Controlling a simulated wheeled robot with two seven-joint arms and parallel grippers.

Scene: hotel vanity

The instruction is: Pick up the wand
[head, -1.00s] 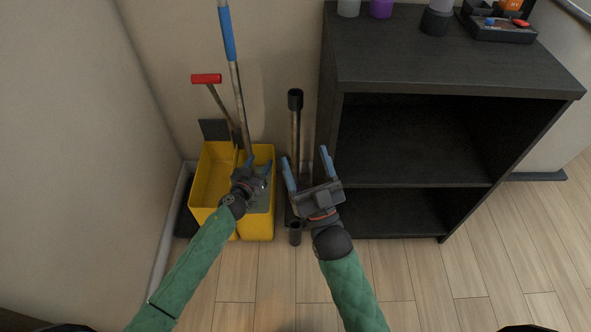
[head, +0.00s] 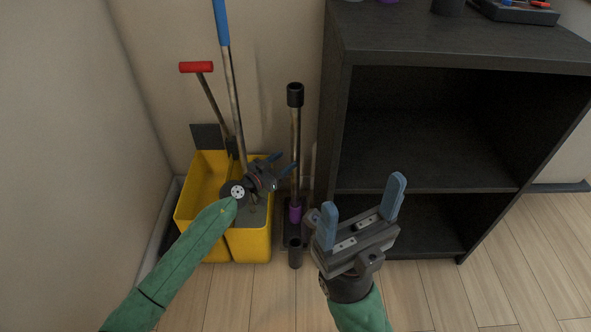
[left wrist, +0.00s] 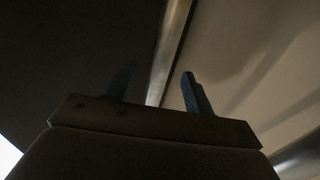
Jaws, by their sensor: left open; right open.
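The wand (head: 296,135) stands upright by the wall, between the yellow bucket and the dark shelf. It is a thin metal tube with a black top and a purple band near its foot. My left gripper (head: 281,164) is open just left of the wand's middle, its fingers pointing toward it. In the left wrist view a metal tube (left wrist: 171,45), which looks like the wand, runs up beyond the gap between the open fingers; I see no contact. My right gripper (head: 364,211) is open and empty, right of the wand, in front of the shelf.
A yellow two-part bucket (head: 248,244) holds a blue-handled pole (head: 222,25) and a red-handled tool (head: 197,67), close to my left arm. The dark shelf (head: 345,120) borders the right. Floor is free in front.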

